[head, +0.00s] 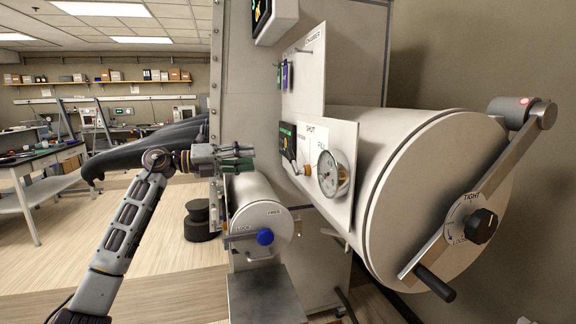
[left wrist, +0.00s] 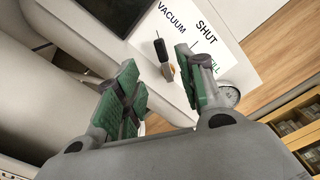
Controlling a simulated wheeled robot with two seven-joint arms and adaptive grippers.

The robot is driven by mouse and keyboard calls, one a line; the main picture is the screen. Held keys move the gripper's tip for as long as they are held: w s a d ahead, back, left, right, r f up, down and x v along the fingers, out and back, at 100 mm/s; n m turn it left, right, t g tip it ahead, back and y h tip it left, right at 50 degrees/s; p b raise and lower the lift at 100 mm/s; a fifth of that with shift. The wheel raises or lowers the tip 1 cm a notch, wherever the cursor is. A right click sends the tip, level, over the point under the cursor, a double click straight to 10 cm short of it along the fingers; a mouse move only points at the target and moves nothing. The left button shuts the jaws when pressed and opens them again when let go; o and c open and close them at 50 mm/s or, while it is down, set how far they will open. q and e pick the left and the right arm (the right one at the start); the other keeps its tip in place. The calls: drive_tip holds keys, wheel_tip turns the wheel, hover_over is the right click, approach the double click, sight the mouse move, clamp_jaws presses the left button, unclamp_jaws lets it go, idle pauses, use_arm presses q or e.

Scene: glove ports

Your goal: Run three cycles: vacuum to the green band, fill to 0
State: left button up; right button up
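The valve panel (head: 341,137) carries the labels VACUUM, SHUT and FILL. Its black lever (head: 289,153) leans up and left, to the VACUUM side; it also shows in the left wrist view (left wrist: 161,49), beyond and between my fingers, touching neither as far as I can see. A round white gauge (head: 333,173) sits at the panel's lower right; its needle is too small to read, and it is partly hidden in the left wrist view (left wrist: 229,96). My left gripper (head: 250,159) is open and empty, left of the panel. My right gripper is out of view.
A large white chamber (head: 400,150) with a barred door and TIGHT/LOOSE knob (head: 481,226) stands right. A smaller cylinder (head: 254,200) with a blue knob (head: 265,237) lies below my left gripper. A dark display (head: 287,139) sits left of the lever.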

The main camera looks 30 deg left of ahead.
sight(290, 155)
use_arm(q)
drive_tip(key=shift+s+a+b, duration=0.1)
drive_tip(key=shift+s+b, duration=0.05)
drive_tip(key=shift+b, duration=0.2)
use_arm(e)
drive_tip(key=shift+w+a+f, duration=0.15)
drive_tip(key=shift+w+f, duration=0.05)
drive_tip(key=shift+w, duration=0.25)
use_arm(q)
drive_tip(key=shift+p+x, duration=1.15)
drive_tip(key=shift+x, duration=5.75)
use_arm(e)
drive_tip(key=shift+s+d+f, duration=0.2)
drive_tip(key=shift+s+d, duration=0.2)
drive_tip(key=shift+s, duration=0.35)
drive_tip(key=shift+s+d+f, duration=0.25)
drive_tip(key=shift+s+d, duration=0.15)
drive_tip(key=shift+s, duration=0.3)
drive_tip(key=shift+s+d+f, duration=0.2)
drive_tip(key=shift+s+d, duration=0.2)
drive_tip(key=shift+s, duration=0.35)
use_arm(q)
clamp_jaws()
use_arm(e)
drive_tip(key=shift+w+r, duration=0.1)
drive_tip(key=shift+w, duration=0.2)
